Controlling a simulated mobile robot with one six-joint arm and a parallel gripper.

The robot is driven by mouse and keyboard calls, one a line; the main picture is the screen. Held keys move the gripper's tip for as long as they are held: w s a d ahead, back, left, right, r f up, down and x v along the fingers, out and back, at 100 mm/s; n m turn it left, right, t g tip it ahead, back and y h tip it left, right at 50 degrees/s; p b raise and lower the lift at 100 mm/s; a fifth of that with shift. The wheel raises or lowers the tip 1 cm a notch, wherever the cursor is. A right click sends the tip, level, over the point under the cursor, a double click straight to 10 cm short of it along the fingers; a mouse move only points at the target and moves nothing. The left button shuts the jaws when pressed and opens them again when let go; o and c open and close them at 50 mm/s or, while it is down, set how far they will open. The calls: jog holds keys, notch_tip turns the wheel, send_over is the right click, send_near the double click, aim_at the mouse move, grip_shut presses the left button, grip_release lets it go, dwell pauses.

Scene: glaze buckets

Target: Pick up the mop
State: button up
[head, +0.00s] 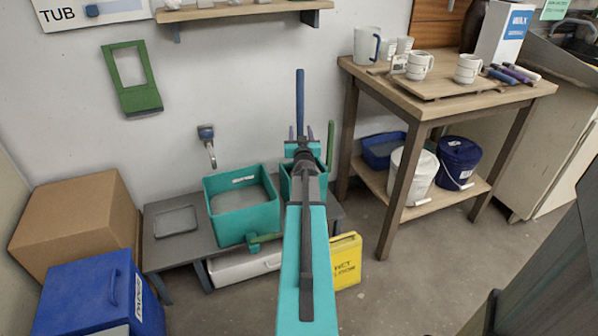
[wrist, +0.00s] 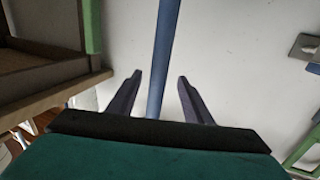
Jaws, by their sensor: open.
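A blue upright pole, which looks like the mop handle (head: 300,92), rises against the wall behind my gripper. Its lower end is hidden behind my arm, so I cannot see a mop head. In the wrist view the blue pole (wrist: 165,45) runs down between the two fingers. My gripper (head: 301,134) is open, with one dark purple finger on each side of the pole. In the wrist view my gripper (wrist: 160,78) shows clear gaps on both sides and is not closed on the pole.
A green pole (head: 330,143) stands close to the right of my gripper. A teal sink-like tub (head: 243,220) is on the low grey bench (head: 173,250) at left. The wooden table (head: 430,101) with mugs stands at right. A yellow box (head: 347,262) is on the floor.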

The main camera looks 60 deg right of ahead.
aim_at(300, 127)
jog(key=shift+w+d, duration=0.1)
jog(key=shift+x, duration=2.5)
jog(key=shift+r, duration=0.1)
jog(key=shift+c, duration=0.5)
grip_shut()
